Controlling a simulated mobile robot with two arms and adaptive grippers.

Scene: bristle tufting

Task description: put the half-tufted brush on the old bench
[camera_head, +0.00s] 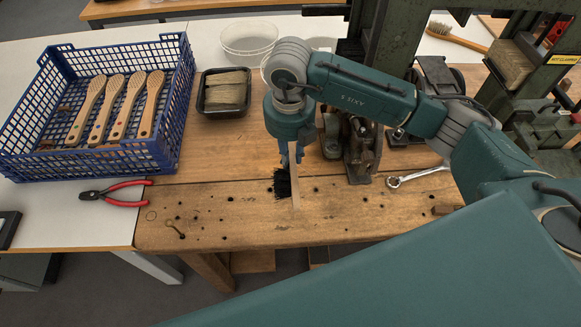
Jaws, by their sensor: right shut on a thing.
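My right gripper (288,156) is seen from above, near the middle of the camera_head view, over the old bench (225,215). It is shut on the half-tufted brush (295,178), a narrow pale wooden body with black bristles on its left side. My wrist hides the brush's upper end and most of the fingers. The brush is at the bench's worn, holed wooden top; I cannot tell whether it touches the wood. My left gripper is out of view.
A blue crate (88,164) with several wooden brush bodies stands left. The bench front is mostly clear.

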